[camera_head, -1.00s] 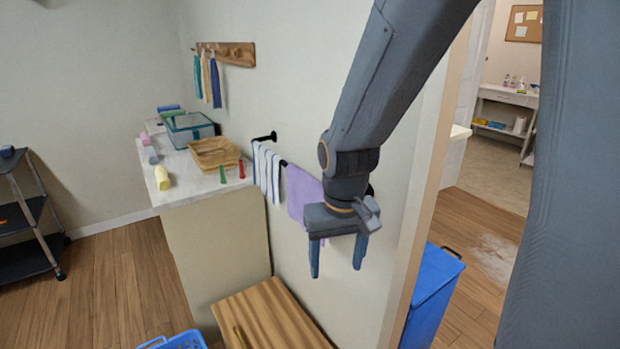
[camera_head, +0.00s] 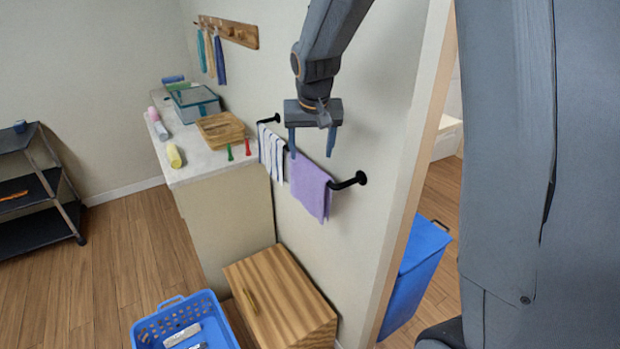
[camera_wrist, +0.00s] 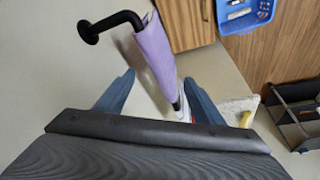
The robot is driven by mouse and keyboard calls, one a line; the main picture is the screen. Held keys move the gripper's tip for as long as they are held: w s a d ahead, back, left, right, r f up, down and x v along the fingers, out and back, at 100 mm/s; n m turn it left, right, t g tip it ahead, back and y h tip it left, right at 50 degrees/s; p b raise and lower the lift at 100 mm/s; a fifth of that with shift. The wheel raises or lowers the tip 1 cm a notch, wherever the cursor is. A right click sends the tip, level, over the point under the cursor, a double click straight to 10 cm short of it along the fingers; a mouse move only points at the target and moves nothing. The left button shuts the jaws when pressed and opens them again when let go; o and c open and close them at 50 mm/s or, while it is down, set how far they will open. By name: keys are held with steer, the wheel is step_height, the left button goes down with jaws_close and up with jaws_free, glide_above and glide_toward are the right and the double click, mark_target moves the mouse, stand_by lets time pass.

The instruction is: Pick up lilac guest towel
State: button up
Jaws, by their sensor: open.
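The lilac guest towel (camera_head: 311,188) hangs over a black wall rail (camera_head: 346,183), beside a white towel with dark stripes (camera_head: 271,153). In the wrist view the lilac towel (camera_wrist: 156,55) hangs from the rail, ahead of the space between my fingers. My gripper (camera_head: 311,150) is open and empty, fingers pointing down, above and near the towel's top edge in the head view. Both fingers also show in the wrist view (camera_wrist: 160,92). I cannot tell how far the fingers are from the towel.
A wooden cabinet (camera_head: 281,297) stands below the rail, with a blue basket (camera_head: 168,318) to its left. A blue bin (camera_head: 414,275) stands right of the wall's end.

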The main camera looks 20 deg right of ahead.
mark_target(310, 167)
steer(key=b+x, duration=0.5)
steer(key=x, duration=0.4)
steer(key=shift+f+b, duration=0.1)
steer(key=shift+b, duration=0.2)
steer(key=shift+f, duration=0.15)
steer(key=shift+b+x, duration=0.85)
steer(key=shift+x, duration=0.5)
steer(key=shift+d, duration=0.1)
steer(key=c, duration=1.1)
step_height(310, 167, up, 12)
steer(key=p, duration=0.8)
jaws_close()
